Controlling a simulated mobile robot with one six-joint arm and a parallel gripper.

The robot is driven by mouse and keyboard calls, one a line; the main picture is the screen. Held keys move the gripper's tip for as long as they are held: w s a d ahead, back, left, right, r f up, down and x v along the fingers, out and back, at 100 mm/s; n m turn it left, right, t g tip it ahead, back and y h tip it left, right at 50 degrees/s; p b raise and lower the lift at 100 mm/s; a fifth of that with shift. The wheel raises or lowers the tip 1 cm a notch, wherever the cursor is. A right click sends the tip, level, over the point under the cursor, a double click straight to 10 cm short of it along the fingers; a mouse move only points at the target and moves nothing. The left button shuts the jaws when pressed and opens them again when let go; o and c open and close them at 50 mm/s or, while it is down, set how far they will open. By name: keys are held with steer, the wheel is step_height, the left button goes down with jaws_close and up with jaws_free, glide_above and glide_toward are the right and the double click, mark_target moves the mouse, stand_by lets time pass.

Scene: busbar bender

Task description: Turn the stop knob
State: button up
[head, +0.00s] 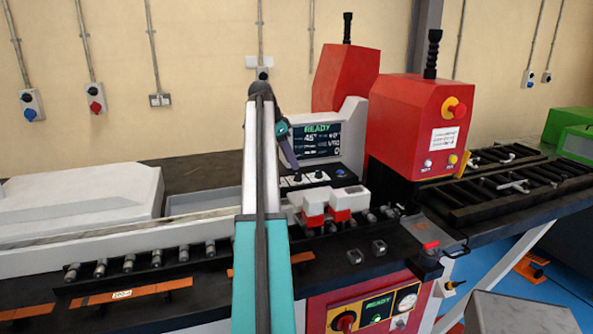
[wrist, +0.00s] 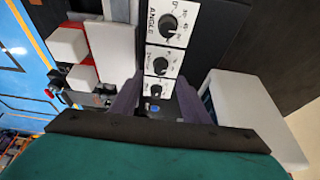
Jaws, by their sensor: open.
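A dark control panel (head: 318,196) carries a row of knobs on white plates below the display. In the wrist view three black knobs show: the angle knob (wrist: 169,23), a middle knob (wrist: 163,66) and a nearest knob (wrist: 158,90). Only the ANGLE label reads clearly, so I cannot tell for sure which of the other two is the stop knob. My gripper (wrist: 158,82) is open, its two purple-grey fingers on either side of the nearest knob's plate. In the head view my gripper (head: 293,164) is just above the panel. Contact with a knob cannot be made out.
The display (head: 318,141) reads READY behind the panel. Red and white blocks (head: 347,203) stand in front of it. A tall red housing (head: 415,125) rises to the right. A row of rollers (head: 155,257) runs along the front left.

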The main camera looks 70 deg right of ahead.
mark_target(298, 174)
steer(key=shift+p+x, duration=0.4)
steer(key=shift+x, duration=2.35)
steer(key=shift+c, duration=0.3)
steer(key=c, duration=1)
